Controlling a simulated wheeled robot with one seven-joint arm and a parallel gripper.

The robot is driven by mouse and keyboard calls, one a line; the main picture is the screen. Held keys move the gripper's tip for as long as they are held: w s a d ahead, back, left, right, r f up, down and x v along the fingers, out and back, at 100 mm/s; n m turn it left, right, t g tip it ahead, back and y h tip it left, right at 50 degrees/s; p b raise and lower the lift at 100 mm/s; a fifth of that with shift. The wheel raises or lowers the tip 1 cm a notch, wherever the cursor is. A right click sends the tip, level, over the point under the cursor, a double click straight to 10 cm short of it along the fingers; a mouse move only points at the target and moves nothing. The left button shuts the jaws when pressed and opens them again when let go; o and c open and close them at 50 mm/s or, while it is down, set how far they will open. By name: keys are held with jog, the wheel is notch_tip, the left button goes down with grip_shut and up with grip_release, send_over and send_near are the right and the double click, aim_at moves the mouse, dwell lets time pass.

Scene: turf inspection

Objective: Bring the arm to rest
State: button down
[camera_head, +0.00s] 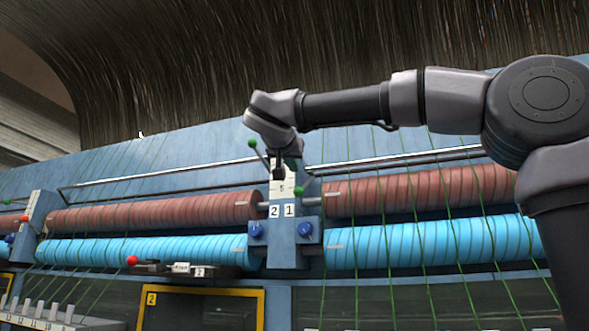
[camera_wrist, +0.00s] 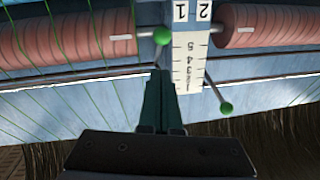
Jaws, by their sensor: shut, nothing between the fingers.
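My arm stretches from the right across the head view, in front of the machine's upper part. My gripper (camera_head: 281,165) is at its end, pointing down just above a white numbered scale (camera_head: 282,188) on the blue centre post. In the wrist view my gripper (camera_wrist: 160,74) has its dark fingers together with nothing between them. The tips lie beside the scale (camera_wrist: 189,62) in that picture; whether they touch it I cannot tell. Two green-knobbed levers flank the scale: one knob (camera_head: 252,143) is up left, the other (camera_head: 299,192) is lower right.
Red-brown rollers (camera_head: 155,213) and blue rollers (camera_head: 145,250) run along both sides of the post, with green yarns across them. Blue knobs (camera_head: 256,230) sit on the post below. A red-knobbed lever (camera_head: 132,260) and a yellow frame (camera_head: 200,291) are lower left.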

jog(key=v, duration=0.5)
jog(key=shift+s+f, duration=0.35)
